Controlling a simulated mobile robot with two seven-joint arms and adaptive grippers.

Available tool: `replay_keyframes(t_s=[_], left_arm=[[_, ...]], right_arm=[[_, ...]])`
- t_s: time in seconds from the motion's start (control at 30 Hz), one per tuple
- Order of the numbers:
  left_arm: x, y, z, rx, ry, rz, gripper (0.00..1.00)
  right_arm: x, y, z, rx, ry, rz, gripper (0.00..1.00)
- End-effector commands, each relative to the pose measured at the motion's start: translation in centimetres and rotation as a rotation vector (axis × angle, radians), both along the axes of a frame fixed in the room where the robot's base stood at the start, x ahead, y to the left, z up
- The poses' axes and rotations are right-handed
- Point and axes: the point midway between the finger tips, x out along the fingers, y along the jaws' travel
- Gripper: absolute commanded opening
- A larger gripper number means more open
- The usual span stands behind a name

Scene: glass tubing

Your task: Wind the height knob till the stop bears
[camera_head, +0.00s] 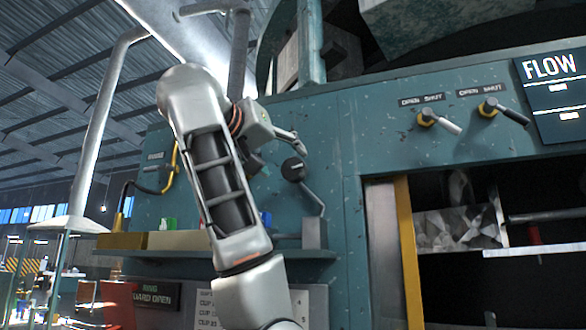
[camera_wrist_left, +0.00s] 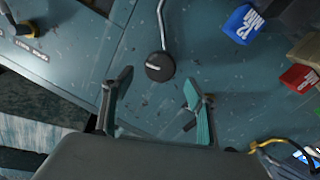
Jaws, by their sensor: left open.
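A round black knob (camera_head: 294,169) with a pale mark sits on the teal machine panel, with a bent metal rod running down from it. I take it for the height knob, though its label is not readable. It also shows in the left wrist view (camera_wrist_left: 160,67), just beyond and between my fingertips. My left gripper (camera_head: 279,150) is open and empty, close to the knob on its left in the head view. In the left wrist view the two teal-padded fingers (camera_wrist_left: 157,92) stand wide apart and nothing is between them. I cannot see a stop clearly. My right gripper is out of view.
Two levers (camera_head: 438,121) marked OPEN and SHUT stick out of the panel at right. A narrow shelf (camera_head: 290,254) runs below the knob.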

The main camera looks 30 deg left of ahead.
Motion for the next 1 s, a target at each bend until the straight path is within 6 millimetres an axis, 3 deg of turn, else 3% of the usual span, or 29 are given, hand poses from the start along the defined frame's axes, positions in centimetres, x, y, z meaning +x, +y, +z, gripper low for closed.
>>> replay_keyframes(t_s=[0.5,0.87,1.0], left_arm=[[6.6,1.0,0.1,0.007,0.003,0.002,0.58],[7.2,1.0,0.0,0.007,0.001,0.001,0.58],[7.2,1.0,0.0,0.007,0.001,0.001,0.21]], right_arm=[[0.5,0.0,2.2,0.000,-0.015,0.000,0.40],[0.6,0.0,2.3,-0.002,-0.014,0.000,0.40],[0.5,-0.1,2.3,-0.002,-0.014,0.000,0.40]])
